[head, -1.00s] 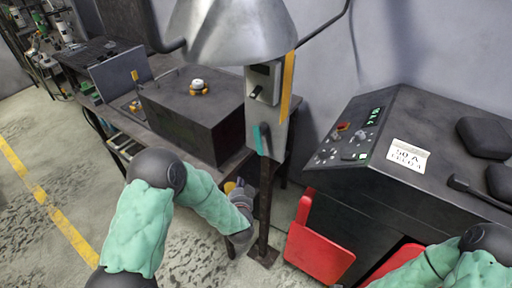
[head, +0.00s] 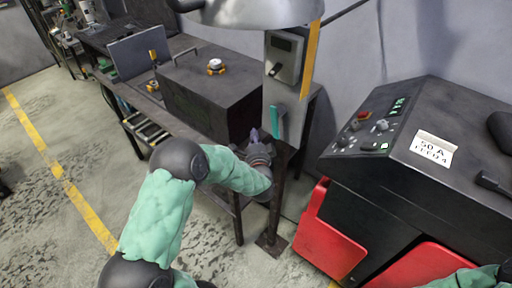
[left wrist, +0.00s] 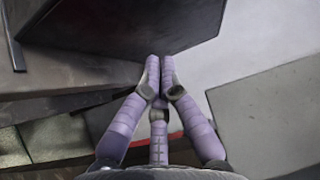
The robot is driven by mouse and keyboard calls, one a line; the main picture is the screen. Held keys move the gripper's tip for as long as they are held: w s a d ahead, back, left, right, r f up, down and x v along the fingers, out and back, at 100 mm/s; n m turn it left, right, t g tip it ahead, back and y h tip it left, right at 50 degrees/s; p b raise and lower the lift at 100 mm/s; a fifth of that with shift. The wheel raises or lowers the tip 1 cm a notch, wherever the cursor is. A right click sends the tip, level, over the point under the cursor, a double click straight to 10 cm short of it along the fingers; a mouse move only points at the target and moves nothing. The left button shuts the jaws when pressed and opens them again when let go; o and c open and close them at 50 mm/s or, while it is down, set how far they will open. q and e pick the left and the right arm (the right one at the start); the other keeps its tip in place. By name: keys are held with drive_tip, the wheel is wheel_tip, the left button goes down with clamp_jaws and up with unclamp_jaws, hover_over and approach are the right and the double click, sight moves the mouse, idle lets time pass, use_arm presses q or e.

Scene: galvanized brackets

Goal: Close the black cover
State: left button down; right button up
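The black box-shaped cover (head: 212,95) sits on the dark bench in the head view, with a small handle and a yellow-and-white button unit on top. I cannot tell its hinge or how far it is open. My left gripper (head: 256,137) is at the near right corner of the box, beside the post. In the left wrist view its purple fingers (left wrist: 160,68) are together at the tips, with nothing seen between them. A dark panel (left wrist: 130,28) lies just beyond them; contact is unclear. My right gripper is out of view.
A lamp hood (head: 255,12) hangs above. A dark console (head: 415,150) with red panels (head: 325,245) stands right. The floor at left is open.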

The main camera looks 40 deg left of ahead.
sight(244, 120)
use_arm(q)
drive_tip(key=shift+w+a+b, duration=0.25)
drive_tip(key=shift+a, duration=0.6)
drive_tip(key=shift+w+a+b, duration=0.25)
drive_tip(key=shift+a, duration=0.55)
drive_tip(key=shift+w+a+b, duration=0.25)
drive_tip(key=shift+a, duration=0.6)
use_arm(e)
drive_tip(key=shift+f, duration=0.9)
use_arm(q)
drive_tip(key=shift+a, duration=0.1)
